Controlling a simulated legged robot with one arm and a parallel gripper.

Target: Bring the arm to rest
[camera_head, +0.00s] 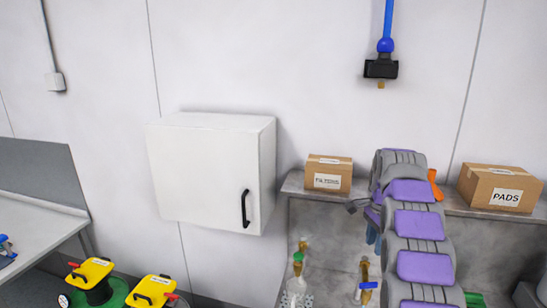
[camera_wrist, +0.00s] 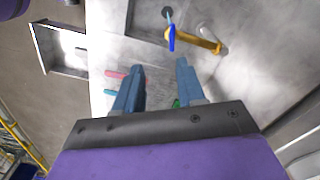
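My arm (camera_head: 415,225), grey with purple pads, reaches forward from the lower right of the head view toward the shelf. My gripper is mostly hidden behind it there; a bit of blue finger shows at the arm's left side. In the wrist view my gripper (camera_wrist: 160,68) has its two blue fingers apart, with nothing seen between them. A yellow pipe piece with a blue lever (camera_wrist: 172,38) shows beyond the fingertips. I cannot tell its distance, and no contact shows.
A white cabinet (camera_head: 205,175) with a black handle hangs on the wall. Cardboard boxes (camera_head: 328,173) and (camera_head: 500,188) stand on a grey shelf. Yellow-topped agitators (camera_head: 92,272) on green drums stand lower left, near a grey bench (camera_head: 35,230). A blue hose with a black fitting (camera_head: 381,68) hangs above.

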